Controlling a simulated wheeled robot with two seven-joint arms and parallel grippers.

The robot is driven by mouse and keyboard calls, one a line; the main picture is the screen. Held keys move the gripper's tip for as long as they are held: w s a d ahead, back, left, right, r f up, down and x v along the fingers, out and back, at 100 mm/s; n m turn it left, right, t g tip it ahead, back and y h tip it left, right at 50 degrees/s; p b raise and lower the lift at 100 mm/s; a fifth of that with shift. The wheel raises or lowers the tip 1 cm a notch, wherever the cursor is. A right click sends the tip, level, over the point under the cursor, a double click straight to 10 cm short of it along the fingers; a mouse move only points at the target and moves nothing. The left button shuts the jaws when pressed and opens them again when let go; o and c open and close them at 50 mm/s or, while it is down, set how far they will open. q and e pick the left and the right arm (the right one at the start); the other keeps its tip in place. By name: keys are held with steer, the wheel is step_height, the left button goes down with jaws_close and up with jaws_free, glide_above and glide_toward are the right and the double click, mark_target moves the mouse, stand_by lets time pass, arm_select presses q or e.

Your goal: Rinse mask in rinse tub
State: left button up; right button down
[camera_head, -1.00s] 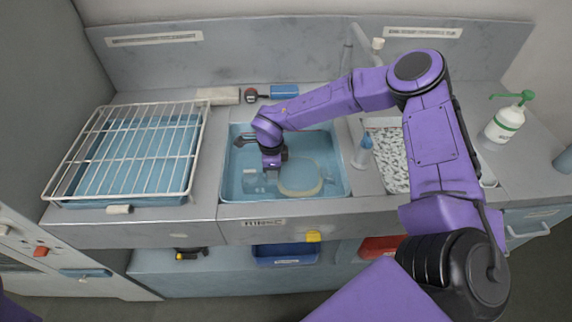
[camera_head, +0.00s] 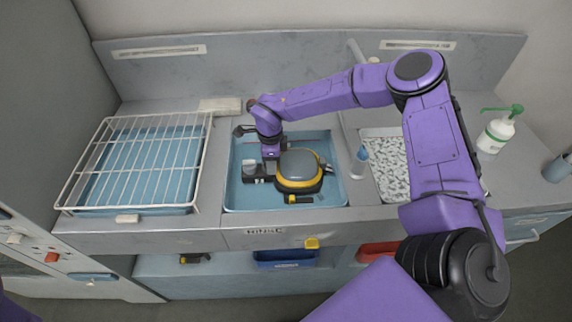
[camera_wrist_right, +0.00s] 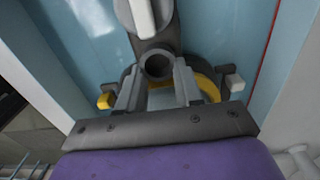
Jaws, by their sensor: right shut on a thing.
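The mask (camera_head: 298,169) has a grey visor, a black body and yellow trim. It is in or just over the blue rinse tub (camera_head: 234,190) in the middle of the counter; its height above the tub floor is hard to tell. My right gripper (camera_head: 269,166) is at the mask's left side and is shut on it. In the right wrist view, the gripper's fingers (camera_wrist_right: 158,88) close at a black round fitting of the mask (camera_wrist_right: 157,64), with yellow trim beside it. The hold is partly hidden by the fingers. My left gripper is not in view.
A white wire rack (camera_head: 140,160) over a blue tray stands left of the tub. A small blue-and-white bottle (camera_head: 360,160), a speckled basin (camera_head: 385,150) and a green-pump bottle (camera_head: 497,132) are to the right. My right arm spans the right side.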

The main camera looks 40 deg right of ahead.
step_height(320, 180, up, 5)
steer(key=p, duration=0.3)
steer(key=shift+r, duration=2.75)
